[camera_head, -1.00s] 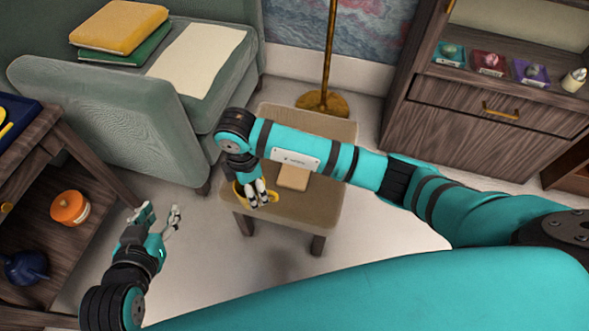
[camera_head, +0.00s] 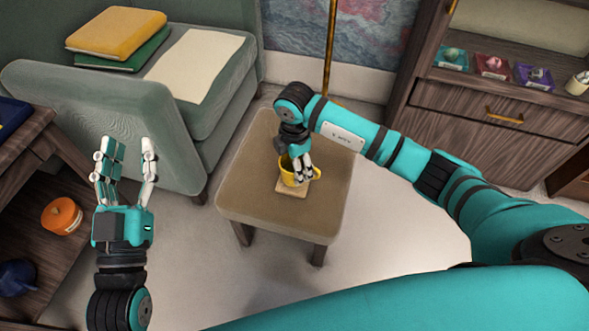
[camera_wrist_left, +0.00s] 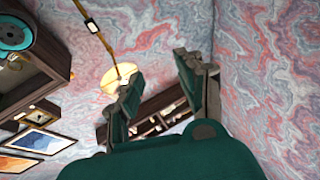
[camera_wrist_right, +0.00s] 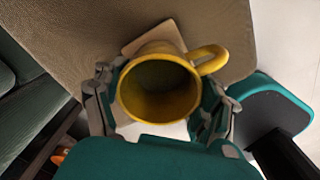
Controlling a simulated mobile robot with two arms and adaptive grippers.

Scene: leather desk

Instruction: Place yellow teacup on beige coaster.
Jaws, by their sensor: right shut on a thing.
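The yellow teacup (camera_head: 288,177) is upright at the beige coaster (camera_head: 293,192) on the small brown table. My right gripper (camera_head: 301,174) is shut on the teacup from above. In the right wrist view the cup (camera_wrist_right: 160,88) sits between the fingers, its handle to the right, with part of the coaster (camera_wrist_right: 152,38) showing behind it. I cannot tell whether the cup's base touches the coaster. My left gripper (camera_head: 126,165) is open and empty, raised to the left of the table. Its spread fingers also show in the left wrist view (camera_wrist_left: 160,95).
The small table (camera_head: 255,190) is otherwise bare. A green sofa (camera_head: 110,110) with books and a paper sheet stands behind left. A shelf with an orange jar (camera_head: 61,216) is at far left. A wooden cabinet (camera_head: 480,110) is at back right.

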